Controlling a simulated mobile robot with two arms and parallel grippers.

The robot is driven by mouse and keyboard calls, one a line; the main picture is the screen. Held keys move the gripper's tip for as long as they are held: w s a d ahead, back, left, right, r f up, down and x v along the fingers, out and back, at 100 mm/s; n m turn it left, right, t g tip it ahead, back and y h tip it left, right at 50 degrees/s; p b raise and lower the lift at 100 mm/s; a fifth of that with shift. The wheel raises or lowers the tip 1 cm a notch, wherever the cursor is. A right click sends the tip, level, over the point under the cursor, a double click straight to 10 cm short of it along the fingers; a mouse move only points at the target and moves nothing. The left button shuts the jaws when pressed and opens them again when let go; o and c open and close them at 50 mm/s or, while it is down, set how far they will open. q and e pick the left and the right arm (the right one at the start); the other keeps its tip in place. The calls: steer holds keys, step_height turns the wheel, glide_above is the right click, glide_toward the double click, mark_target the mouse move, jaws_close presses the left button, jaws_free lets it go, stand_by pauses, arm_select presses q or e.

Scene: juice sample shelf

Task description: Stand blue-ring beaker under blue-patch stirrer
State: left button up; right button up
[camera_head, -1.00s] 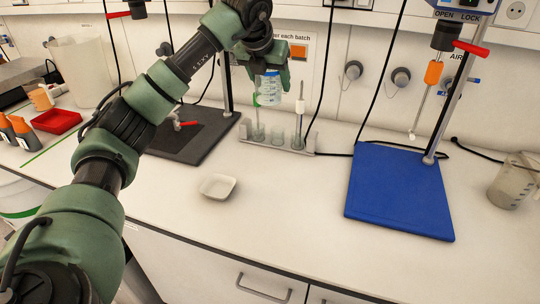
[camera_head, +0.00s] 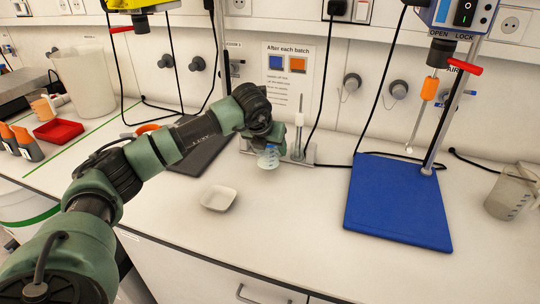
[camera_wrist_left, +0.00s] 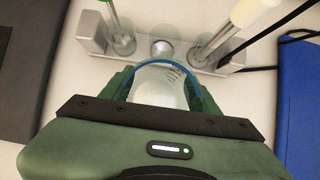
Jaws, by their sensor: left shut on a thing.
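My left gripper (camera_head: 268,145) is shut on the clear beaker with a blue ring (camera_head: 269,160), upright, low over the bench in front of the rack; I cannot tell whether it touches the bench. In the left wrist view the blue-ring beaker (camera_wrist_left: 158,85) sits between the fingers of the gripper (camera_wrist_left: 160,90). The right stirrer has a blue head (camera_head: 458,18), an orange piece (camera_head: 430,88) on its shaft and a blue base plate (camera_head: 398,202). The left stirrer has a yellow head (camera_head: 140,5) and a dark base (camera_head: 205,155). My right gripper is not in view.
A grey rack (camera_head: 305,156) with upright rods stands behind the beaker. A small white dish (camera_head: 218,198) lies in front. A grey beaker (camera_head: 508,193) stands far right, a red tray (camera_head: 58,130) far left. The bench before the blue plate is clear.

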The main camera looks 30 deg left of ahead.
mark_target(270, 156)
arm_select(q)
steer(key=shift+f, duration=1.65)
steer(key=shift+f, duration=0.15)
steer(key=o, duration=1.7)
steer(key=shift+o, duration=0.2)
